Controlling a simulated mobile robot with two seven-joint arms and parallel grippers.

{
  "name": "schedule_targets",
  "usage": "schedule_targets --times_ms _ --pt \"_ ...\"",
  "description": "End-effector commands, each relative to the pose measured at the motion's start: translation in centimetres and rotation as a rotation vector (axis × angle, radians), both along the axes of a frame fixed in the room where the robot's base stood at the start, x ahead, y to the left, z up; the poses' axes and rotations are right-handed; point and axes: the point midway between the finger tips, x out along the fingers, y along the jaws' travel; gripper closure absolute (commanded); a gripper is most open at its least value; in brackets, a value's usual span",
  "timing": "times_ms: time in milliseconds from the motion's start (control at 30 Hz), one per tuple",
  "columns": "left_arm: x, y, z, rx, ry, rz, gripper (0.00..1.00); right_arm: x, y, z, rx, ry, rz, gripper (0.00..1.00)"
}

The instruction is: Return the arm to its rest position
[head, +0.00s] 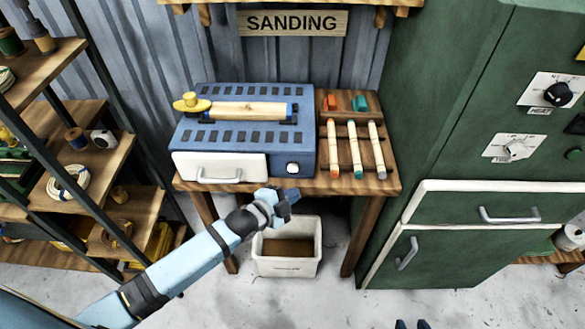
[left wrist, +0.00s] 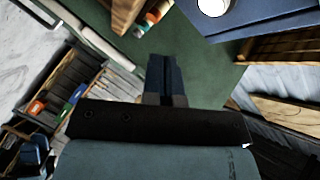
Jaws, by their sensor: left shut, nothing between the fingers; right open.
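My left arm (head: 185,265) reaches in from the lower left of the head view. My left gripper (head: 291,197) is shut and empty, in front of the blue sanding machine (head: 245,145) and above the white bin (head: 290,266) in the picture. Its closed dark fingers also show in the left wrist view (left wrist: 167,77). My right gripper (head: 413,324) shows only as two blue fingertips, apart, at the bottom edge of the head view. Nothing shows between them.
The wooden table (head: 392,187) bears the machine and several coloured-tipped sticks. A green cabinet (head: 470,110) stands at the right. Shelves (head: 75,160) with spools stand at the left. Bare concrete floor (head: 300,305) lies in front.

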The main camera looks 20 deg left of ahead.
Motion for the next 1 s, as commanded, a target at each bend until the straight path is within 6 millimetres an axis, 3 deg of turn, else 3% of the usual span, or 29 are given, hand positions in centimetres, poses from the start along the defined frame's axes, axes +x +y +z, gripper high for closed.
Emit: schedule_targets --times_ms 367,467,800,1000 --pt "-0.7 -0.1 -0.2 -0.027 0.025 0.012 1.0 0.0 0.0 0.2 0.0 0.0 0.0 0.57" --pt "-3.2 -0.2 -0.9 -0.117 0.107 0.056 1.0 0.0 0.0 0.7 -0.001 0.0 -0.001 0.57" --pt "-17.1 2.3 -3.7 -0.608 0.544 0.434 1.0 0.1 -0.4 2.8 -0.005 -0.008 -0.007 0.57" --pt "-21.4 3.7 -4.1 -0.751 0.652 0.584 1.0 0.0 -0.5 3.0 -0.007 -0.004 -0.01 0.57"
